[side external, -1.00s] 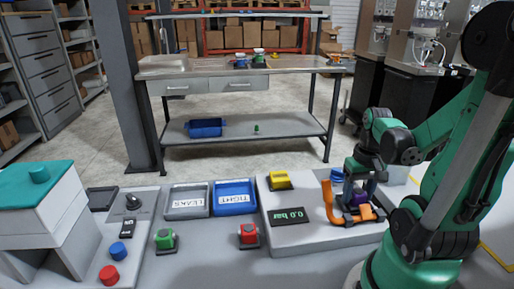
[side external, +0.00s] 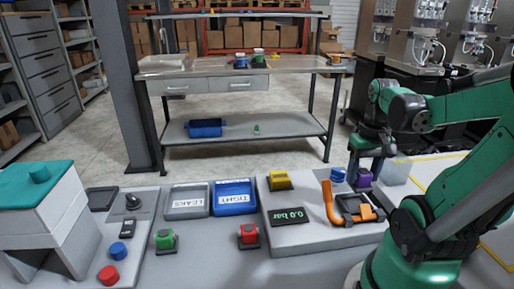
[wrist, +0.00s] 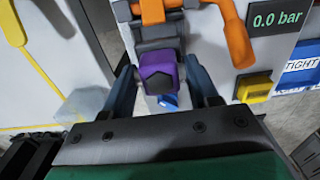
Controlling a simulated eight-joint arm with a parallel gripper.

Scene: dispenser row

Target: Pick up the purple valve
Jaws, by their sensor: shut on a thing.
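The purple valve (side external: 364,178) is between the fingers of my gripper (side external: 366,168), to the right of the blue valve and behind the clamp fixture. In the wrist view the purple valve (wrist: 161,72) shows its purple face between my two dark fingers (wrist: 162,82), with a grey part beyond it. My gripper is shut on it. Whether the valve is clear of the grey station top is hard to tell.
The clamp fixture (side external: 352,209) with orange parts stands on the station beside the 0.0 bar display (side external: 287,216). A blue part (side external: 338,174) and a yellow valve (side external: 280,180) are nearby. LEAKS (side external: 187,203) and TIGHT (side external: 234,198) trays lie left.

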